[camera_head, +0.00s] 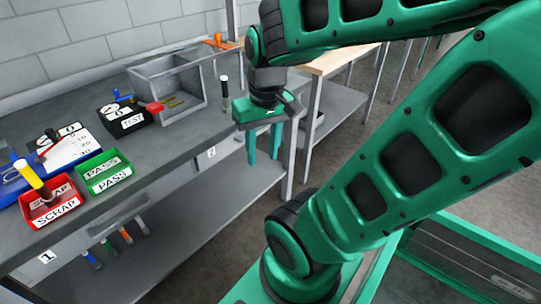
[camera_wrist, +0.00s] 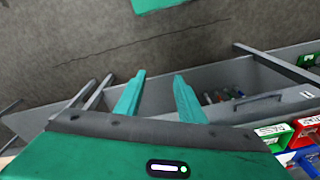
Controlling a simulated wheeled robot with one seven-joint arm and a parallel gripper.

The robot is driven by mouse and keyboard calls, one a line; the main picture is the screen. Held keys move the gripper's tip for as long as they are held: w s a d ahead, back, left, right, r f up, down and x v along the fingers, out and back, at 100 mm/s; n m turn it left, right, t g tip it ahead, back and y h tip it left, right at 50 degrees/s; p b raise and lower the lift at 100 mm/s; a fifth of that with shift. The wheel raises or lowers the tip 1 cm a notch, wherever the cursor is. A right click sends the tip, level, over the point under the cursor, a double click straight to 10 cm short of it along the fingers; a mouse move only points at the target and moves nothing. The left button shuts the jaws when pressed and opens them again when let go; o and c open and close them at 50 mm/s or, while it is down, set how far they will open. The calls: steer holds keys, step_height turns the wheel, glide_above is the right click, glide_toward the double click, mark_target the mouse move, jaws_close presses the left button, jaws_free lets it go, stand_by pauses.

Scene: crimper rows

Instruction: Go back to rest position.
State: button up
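My gripper (camera_head: 265,146) hangs in the air off the front edge of the grey workbench (camera_head: 190,130), its fingers pointing down. In the wrist view its two green fingers (camera_wrist: 155,98) stand apart with nothing between them. My green arm reaches across the right of the head view and bends above the gripper.
On the bench are a red SCRAP bin (camera_head: 55,208) holding a yellow-topped item, an empty-looking green PASS bin (camera_head: 105,173), a black TEST box (camera_head: 125,117) and a grey crate (camera_head: 168,85). A lower shelf (camera_head: 190,215) holds several coloured-handled tools. Floor beside the bench is clear.

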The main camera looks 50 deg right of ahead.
steer(key=shift+s+d+m+g, duration=0.1)
steer(key=shift+s+m+g, duration=0.25)
steer(key=shift+s, duration=0.6)
steer(key=shift+s+d+m+g, duration=0.1)
steer(key=shift+s+m+g, duration=0.2)
steer(key=shift+s, duration=0.65)
